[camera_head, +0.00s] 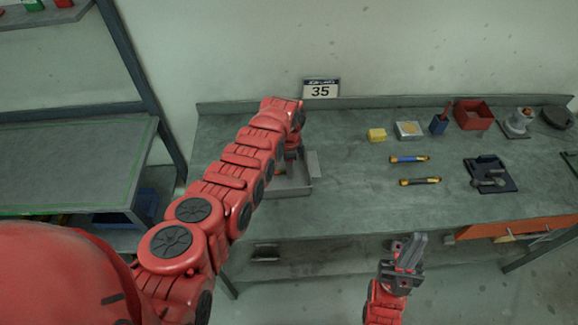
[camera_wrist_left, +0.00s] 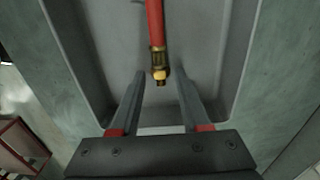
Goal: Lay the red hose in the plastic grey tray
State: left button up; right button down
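The grey plastic tray (camera_head: 300,187) sits on the bench, partly hidden behind my left arm in the head view. In the left wrist view the tray (camera_wrist_left: 225,100) fills most of the picture. The red hose (camera_wrist_left: 155,22) with its brass end fitting (camera_wrist_left: 158,65) shows inside the tray's outline and looks to lie on its floor; its far end is out of frame.
Right of the tray on the bench (camera_head: 345,205) are a yellow block (camera_head: 377,135), two screwdriver-like tools (camera_head: 410,159), a red bin (camera_head: 473,114) and a dark plate with metal parts (camera_head: 490,178). An orange drawer (camera_head: 515,228) stands out at the right. The bench just right of the tray is clear.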

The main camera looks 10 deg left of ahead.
pick_arm(q)
jog(key=shift+o, duration=1.2)
jog(key=shift+r, duration=0.4)
notch_tip(320, 180, up, 7)
jog(key=b, duration=0.3)
jog(key=shift+r, duration=0.2)
notch_tip(320, 180, up, 9)
jog(key=shift+p, duration=0.4)
jog(key=shift+w+d, duration=0.1)
